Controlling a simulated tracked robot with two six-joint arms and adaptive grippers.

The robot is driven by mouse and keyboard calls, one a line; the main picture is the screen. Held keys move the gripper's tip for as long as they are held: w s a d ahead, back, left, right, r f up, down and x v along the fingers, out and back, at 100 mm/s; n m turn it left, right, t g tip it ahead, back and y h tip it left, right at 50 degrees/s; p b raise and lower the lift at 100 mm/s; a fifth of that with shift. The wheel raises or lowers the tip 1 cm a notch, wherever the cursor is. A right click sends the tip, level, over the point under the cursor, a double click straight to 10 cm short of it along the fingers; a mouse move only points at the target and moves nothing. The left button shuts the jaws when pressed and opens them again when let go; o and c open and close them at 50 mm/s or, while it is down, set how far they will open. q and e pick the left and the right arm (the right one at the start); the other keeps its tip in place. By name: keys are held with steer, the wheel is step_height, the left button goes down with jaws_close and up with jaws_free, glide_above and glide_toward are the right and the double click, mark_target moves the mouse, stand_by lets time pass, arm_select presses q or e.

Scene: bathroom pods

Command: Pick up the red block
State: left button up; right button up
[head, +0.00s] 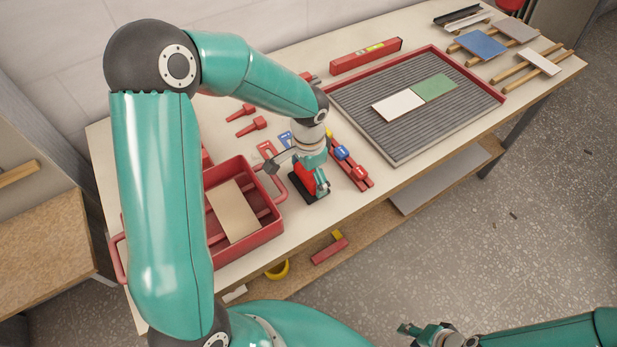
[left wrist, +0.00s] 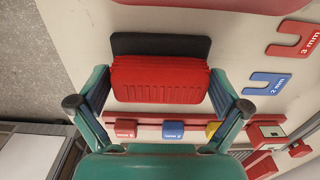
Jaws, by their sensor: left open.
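The red block (head: 307,181), with a ribbed face and a flat black base, stands on the pale bench top right of the red crate. In the left wrist view the red block (left wrist: 160,80) lies between the two fingers of my left gripper (left wrist: 160,74), its black base (left wrist: 160,44) showing beyond it. My left gripper (head: 300,176) is open around the block, with small gaps beside its ends; contact cannot be made out. My right gripper (head: 428,334) is at the bottom edge of the head view, away from the bench, its jaws unclear.
A red crate (head: 272,237) holding a tan board is close left of the block. Blue and red gauges (head: 286,138) and a red rail with coloured pieces (head: 352,170) lie close by. A ribbed tray (head: 440,128) holds white and green tiles.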

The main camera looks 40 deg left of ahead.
arm_select(q)
steer(key=c, duration=1)
steer(key=shift+r, duration=0.15)
